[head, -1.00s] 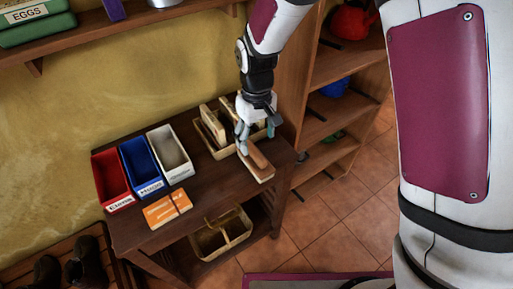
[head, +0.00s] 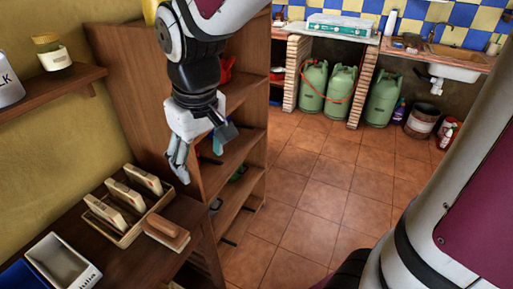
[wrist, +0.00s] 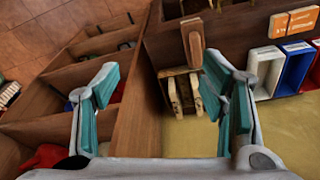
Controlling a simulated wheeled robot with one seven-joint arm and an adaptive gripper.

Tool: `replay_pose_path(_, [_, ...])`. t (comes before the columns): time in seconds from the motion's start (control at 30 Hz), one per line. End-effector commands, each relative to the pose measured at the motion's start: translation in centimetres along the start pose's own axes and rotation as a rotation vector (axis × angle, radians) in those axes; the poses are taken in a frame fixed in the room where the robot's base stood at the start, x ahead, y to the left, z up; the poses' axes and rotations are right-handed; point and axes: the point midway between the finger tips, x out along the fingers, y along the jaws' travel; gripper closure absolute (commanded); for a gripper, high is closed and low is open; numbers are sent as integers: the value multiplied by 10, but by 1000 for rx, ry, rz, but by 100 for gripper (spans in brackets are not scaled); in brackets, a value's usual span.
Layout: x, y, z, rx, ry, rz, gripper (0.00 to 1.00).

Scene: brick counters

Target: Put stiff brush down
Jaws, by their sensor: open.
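The stiff brush (head: 166,233), with a brown wooden back and pale bristles, lies on the dark wooden table beside the brush tray, near the table's right edge. It also shows in the wrist view (wrist: 192,42), with nothing gripping it. My gripper (head: 202,160) is open and empty, raised above and beyond the brush, in front of the shelf unit. Its two teal-padded fingers are spread wide in the wrist view (wrist: 160,72).
The tan tray (head: 124,238) holds several pale-sided brushes on edge. A white bin (head: 84,278) stands left of it. The wooden shelf unit (head: 150,110) rises close behind my gripper. Open tiled floor (head: 310,200) lies to the right.

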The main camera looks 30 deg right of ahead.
Motion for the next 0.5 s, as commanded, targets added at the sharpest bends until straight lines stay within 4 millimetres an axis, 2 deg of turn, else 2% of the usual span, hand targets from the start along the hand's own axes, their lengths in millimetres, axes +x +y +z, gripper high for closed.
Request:
replay_pose_path(0.03, [-17, 8, 14, 34, 30, 8, 35])
replay_pose_path(0.2, [-54, 25, 65, 135, 98, 34, 35])
replay_pose_path(0.4, [-76, 34, 120, 240, 166, 64, 35])
replay_pose_path(0.5, [-80, 35, 138, 274, 190, 75, 35])
